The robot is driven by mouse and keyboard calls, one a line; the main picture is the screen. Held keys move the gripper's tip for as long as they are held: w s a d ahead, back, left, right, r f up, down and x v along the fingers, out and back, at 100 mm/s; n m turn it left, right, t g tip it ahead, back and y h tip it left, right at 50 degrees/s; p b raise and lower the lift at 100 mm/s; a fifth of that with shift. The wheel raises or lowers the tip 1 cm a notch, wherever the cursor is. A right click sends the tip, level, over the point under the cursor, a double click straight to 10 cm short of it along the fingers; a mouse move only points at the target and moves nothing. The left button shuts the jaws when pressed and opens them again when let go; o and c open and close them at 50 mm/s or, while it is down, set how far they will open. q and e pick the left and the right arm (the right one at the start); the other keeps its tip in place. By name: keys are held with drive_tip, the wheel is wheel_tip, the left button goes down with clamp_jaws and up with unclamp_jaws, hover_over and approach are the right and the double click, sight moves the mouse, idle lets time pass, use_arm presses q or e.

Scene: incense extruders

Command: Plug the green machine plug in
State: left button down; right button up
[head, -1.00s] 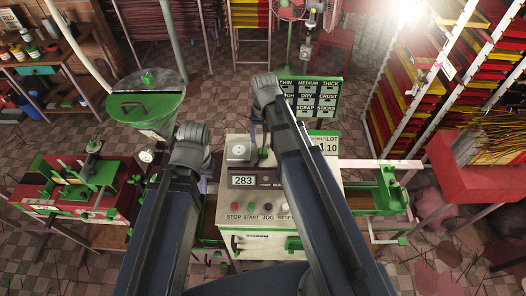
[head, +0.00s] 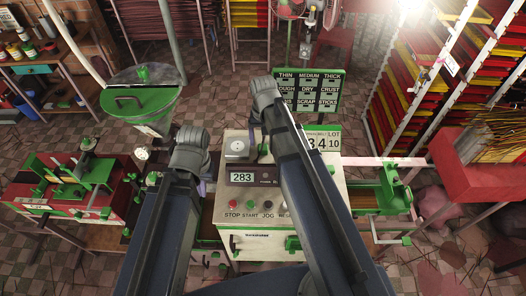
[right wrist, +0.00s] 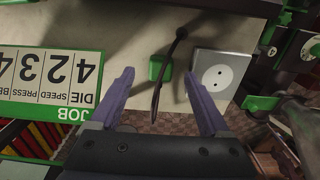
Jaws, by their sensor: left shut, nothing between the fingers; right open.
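The green plug (right wrist: 157,68) is a small green block on the pale machine top, with a dark cord (right wrist: 180,42) beside it. It also shows in the head view (head: 263,150). The white round two-hole socket (right wrist: 218,75) sits on a grey plate to its right; in the head view the socket (head: 238,146) is left of the plug. My right gripper (right wrist: 159,76) is open, its purple fingers on either side of the plug's and cord's line in the picture; contact cannot be told. My left gripper (head: 203,188) is shut and empty at the machine's left side, partly hidden by my arm.
The machine's front has a display reading 283 (head: 241,177) and several buttons. A number sign (head: 322,140) stands behind its right side. A green-and-red bench machine (head: 75,185) is at left, a green-lidded drum (head: 140,100) behind. A red table (head: 480,175) is at right.

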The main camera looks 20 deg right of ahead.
sight(263, 148)
wheel_tip(263, 148, down, 4)
drive_tip(key=b, duration=0.3)
drive_tip(key=shift+r, duration=0.1)
clamp_jaws()
idle(0.6)
